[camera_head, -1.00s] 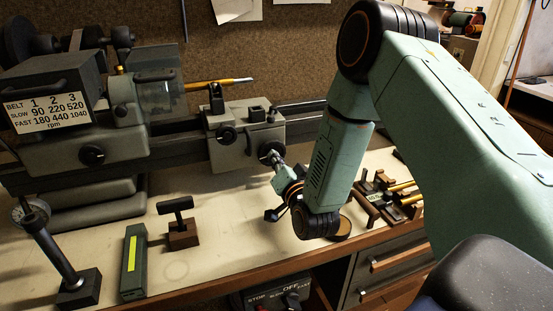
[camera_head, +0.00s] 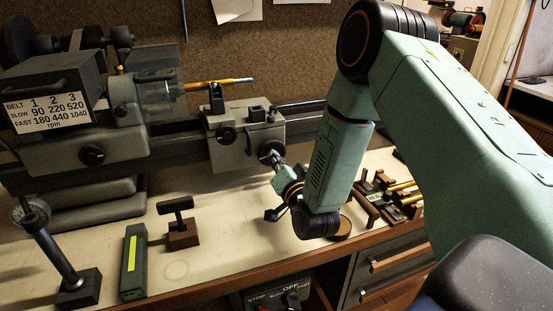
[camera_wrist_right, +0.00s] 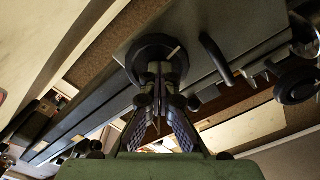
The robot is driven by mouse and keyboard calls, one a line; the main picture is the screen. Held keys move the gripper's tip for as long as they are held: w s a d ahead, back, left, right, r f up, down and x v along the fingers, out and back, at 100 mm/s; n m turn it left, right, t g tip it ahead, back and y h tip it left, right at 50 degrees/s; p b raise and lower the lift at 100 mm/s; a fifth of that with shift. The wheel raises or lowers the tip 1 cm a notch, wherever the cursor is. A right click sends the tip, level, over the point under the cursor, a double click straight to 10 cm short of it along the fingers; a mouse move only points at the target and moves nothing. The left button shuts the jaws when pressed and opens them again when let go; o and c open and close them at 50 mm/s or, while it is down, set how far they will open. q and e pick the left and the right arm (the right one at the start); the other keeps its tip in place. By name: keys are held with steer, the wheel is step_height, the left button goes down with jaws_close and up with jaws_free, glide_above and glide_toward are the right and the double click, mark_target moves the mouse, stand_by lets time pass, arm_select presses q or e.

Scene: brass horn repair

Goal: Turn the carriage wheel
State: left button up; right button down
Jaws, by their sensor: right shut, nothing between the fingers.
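The carriage wheel (camera_head: 268,147) is a dark round handwheel on the front of the grey lathe carriage (camera_head: 232,152). In the right wrist view the wheel (camera_wrist_right: 133,62) shows as a black disc with a pale mark near its right side. My right gripper (camera_head: 276,159) is at the wheel's face, with its fingers pointing at it. In the wrist view the right gripper's fingertips (camera_wrist_right: 160,72) are together in front of the wheel's middle and hide part of it. Whether they touch the wheel is hard to tell. My left gripper is not in view.
A dark T-handled tool on a wooden block (camera_head: 183,237) and a green box with a yellow strip (camera_head: 133,262) sit on the bench (camera_head: 215,235). A rack of brass-ended tools (camera_head: 402,193) lies right of my forearm. A brass rod (camera_head: 215,84) extends above the carriage.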

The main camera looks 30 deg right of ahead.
steer(key=c, duration=1.5)
jaws_free()
steer(key=shift+w+d+r, duration=0.1)
steer(key=shift+w+r, duration=0.1)
steer(key=shift+w, duration=0.05)
steer(key=shift+c, duration=0.2)
steer(key=o, duration=0.4)
steer(key=shift+w+f, duration=0.3)
steer(key=o, duration=0.6)
steer(key=shift+s, duration=0.25)
steer(key=shift+o, duration=0.6)
steer(key=shift+w, duration=0.1)
steer(key=shift+f, duration=0.1)
steer(key=v, duration=1.2)
